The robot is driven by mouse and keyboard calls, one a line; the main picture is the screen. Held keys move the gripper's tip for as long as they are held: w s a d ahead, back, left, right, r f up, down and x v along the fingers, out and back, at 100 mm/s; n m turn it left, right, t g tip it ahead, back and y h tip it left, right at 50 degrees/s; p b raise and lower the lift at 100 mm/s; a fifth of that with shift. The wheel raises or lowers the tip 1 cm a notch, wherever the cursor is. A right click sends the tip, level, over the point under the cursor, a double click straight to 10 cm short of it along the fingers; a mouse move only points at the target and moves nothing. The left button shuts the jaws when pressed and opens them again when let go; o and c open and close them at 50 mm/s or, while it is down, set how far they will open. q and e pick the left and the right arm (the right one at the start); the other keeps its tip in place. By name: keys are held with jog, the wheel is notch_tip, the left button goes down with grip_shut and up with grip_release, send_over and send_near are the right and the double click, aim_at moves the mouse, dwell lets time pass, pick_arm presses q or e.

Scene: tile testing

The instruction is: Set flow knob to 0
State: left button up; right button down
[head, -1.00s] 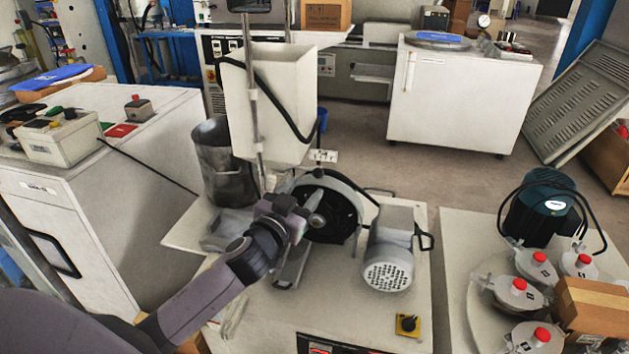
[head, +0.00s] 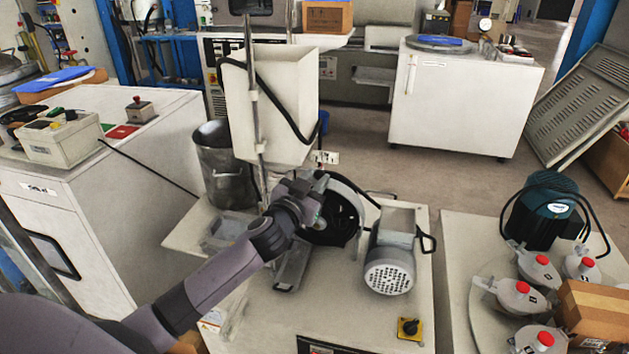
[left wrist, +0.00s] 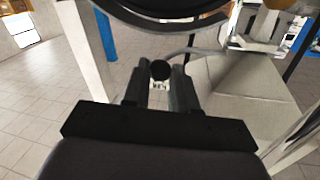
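A small round black knob (left wrist: 160,70) shows in the left wrist view, between the two fingertips of my left gripper (left wrist: 160,82). The fingers stand apart with the knob in the gap. I cannot tell whether they touch its sides. No scale or pointer on the knob can be read. In the head view my left gripper (head: 308,197) is at the cutting machine, in front of its dark round wheel guard (head: 342,215) and beside the upright rod. It hides the knob there. My right gripper is not in view.
A grey motor (head: 390,262) stands right of the wheel on the machine's table. A white tank (head: 290,105) stands behind the gripper, with a dark hose hanging from it. A metal bin (head: 220,170) stands to the left. A yellow-based switch (head: 409,328) is at the front.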

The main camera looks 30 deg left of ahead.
pick_arm(q)
jog(key=shift+s+a, duration=0.2)
jog(key=shift+a, duration=0.55)
grip_shut()
jog(key=shift+a, duration=0.1)
jog(key=o, duration=0.9)
grip_release()
